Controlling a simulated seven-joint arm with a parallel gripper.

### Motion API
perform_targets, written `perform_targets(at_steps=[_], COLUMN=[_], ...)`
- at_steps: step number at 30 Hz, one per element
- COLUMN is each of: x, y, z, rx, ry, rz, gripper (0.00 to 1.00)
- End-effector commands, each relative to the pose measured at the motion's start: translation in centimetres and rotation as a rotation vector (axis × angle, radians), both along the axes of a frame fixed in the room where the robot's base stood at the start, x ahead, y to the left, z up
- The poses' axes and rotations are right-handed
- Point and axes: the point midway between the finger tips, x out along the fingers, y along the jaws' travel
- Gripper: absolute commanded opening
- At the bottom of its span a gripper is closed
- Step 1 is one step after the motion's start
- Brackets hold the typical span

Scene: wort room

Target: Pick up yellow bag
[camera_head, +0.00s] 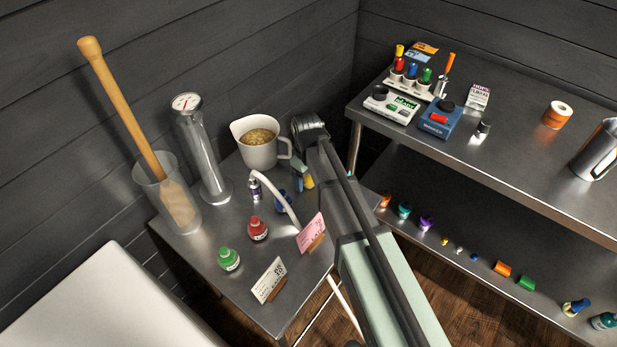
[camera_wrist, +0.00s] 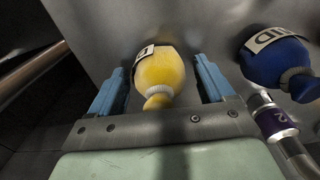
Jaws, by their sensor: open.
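The yellow bag (camera_wrist: 161,76) is small and round with a tied neck and a pale label. In the wrist view it sits between the two blue fingers of my gripper (camera_wrist: 160,88), with a visible gap on each side. My gripper is open around it. In the head view only a small yellow patch of the bag (camera_head: 309,182) shows beside my arm, and the arm hides most of my gripper. A blue bag (camera_wrist: 275,60) with a white label lies to the right of my right finger, apart from it.
A purple-banded metal fitting (camera_wrist: 276,118) is close to the right of my gripper. A shelf unit (camera_head: 480,150) stands right.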

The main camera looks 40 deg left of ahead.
Motion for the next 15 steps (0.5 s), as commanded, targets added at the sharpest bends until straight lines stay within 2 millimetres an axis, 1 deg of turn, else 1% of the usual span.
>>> perform_targets(at_steps=[1,2,15], x=[0.0,0.0,-0.01], y=[0.0,0.0,-0.01], z=[0.01,0.01,0.02], rx=[0.0,0.0,0.0], ry=[0.0,0.0,0.0], rz=[0.0,0.0,0.0], gripper=[0.8,0.77,0.35])
